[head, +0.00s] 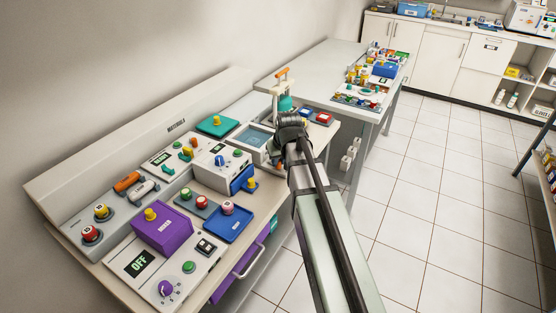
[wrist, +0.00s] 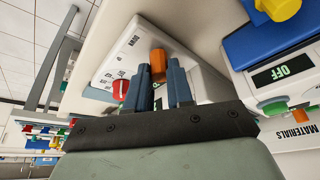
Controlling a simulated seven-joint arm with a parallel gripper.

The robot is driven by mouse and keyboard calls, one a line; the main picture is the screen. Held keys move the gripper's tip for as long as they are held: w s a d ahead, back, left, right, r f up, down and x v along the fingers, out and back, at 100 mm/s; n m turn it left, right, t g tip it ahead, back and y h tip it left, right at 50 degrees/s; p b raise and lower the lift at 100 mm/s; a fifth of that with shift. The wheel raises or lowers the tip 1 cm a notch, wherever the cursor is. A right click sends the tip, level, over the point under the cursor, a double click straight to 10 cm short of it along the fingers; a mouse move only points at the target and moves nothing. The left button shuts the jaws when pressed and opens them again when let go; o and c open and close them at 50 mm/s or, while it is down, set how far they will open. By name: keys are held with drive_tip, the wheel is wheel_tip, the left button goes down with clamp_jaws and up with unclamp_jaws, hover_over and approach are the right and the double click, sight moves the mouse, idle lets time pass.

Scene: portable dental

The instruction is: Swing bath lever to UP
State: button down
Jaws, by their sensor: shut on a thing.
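The bath (head: 256,138) is a pale box with a blue-grey basin, left of my arm's end in the head view. In the wrist view a white panel (wrist: 118,60) carries a red knob (wrist: 120,89), small markings and an orange lever handle (wrist: 158,62), which I take as the bath lever. My gripper (wrist: 158,69) has its two blue fingers shut on this orange handle. In the head view the fingers are mostly hidden behind my own wrist. I cannot tell which marked position the lever points to.
Left of the bath, the bench holds control boxes, a purple box (head: 162,229) and a blue tray (head: 228,223). A stand with an orange handle (head: 282,72) rises just behind my wrist. The tiled floor (head: 430,190) at right is clear.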

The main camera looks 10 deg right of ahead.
drive_tip(key=n, duration=0.2)
drive_tip(key=w+d+n+y, duration=0.1)
drive_tip(key=n, duration=0.1)
drive_tip(key=d+n+y, duration=0.1)
drive_tip(key=n, duration=0.1)
drive_tip(key=shift+w+g, duration=0.3)
drive_tip(key=n, duration=0.2)
drive_tip(key=w+d+n+g+y, duration=0.1)
drive_tip(key=n, duration=0.1)
drive_tip(key=shift+w+n+y, duration=0.2)
drive_tip(key=shift+n+y, duration=0.1)
drive_tip(key=shift+g, duration=0.3)
drive_tip(key=c, duration=1)
unclamp_jaws()
drive_tip(key=shift+r, duration=0.1)
drive_tip(key=v, duration=1.3)
drive_tip(key=shift+r, duration=0.3)
drive_tip(key=shift+d, duration=0.1)
